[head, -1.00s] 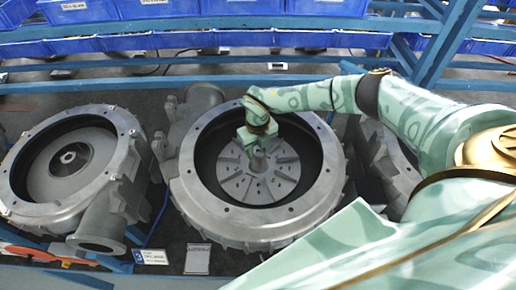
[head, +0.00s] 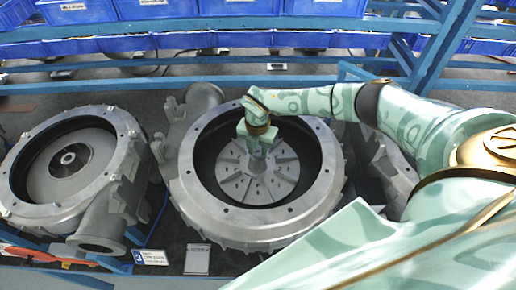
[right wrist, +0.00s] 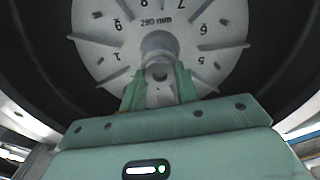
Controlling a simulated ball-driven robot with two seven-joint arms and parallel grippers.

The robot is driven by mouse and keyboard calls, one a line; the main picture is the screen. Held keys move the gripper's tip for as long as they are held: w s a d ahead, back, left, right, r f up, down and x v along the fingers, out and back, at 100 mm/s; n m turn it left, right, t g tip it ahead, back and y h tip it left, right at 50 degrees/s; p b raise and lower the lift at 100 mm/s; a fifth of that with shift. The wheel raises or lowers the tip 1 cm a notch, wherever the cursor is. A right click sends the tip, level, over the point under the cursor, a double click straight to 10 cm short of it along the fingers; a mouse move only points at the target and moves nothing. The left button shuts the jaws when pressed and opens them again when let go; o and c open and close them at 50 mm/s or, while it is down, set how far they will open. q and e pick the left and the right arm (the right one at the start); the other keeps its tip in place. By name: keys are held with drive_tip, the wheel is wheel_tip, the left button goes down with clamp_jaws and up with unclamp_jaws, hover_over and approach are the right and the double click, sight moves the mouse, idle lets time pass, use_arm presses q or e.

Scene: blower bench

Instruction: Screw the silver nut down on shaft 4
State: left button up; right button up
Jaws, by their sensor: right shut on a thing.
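My right gripper (head: 257,150) reaches down into the middle blower housing (head: 187,175), over the hub of its grey slotted impeller disc (head: 232,177). In the right wrist view its two green fingers (right wrist: 159,84) are shut on a small silver nut (right wrist: 159,73) at the shaft. The fingers hide part of the nut, and I cannot tell how far it sits on the thread. The disc also shows in the right wrist view (right wrist: 103,38) with printed numbers around the hub (right wrist: 158,44). My left gripper is not in view.
A second blower housing (head: 28,200) stands at the left with a bare central hub (head: 68,158). Another housing (head: 395,175) is partly hidden behind my right arm. Blue bins (head: 240,40) and a blue rail (head: 200,82) run along the back. Cards (head: 197,260) lie in front.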

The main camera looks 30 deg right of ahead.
drive_tip(key=m, duration=0.7)
drive_tip(key=shift+a, duration=0.2)
drive_tip(key=m, duration=0.7)
drive_tip(key=shift+f, duration=0.1)
drive_tip(key=o, duration=0.8)
drive_tip(key=shift+o, duration=0.2)
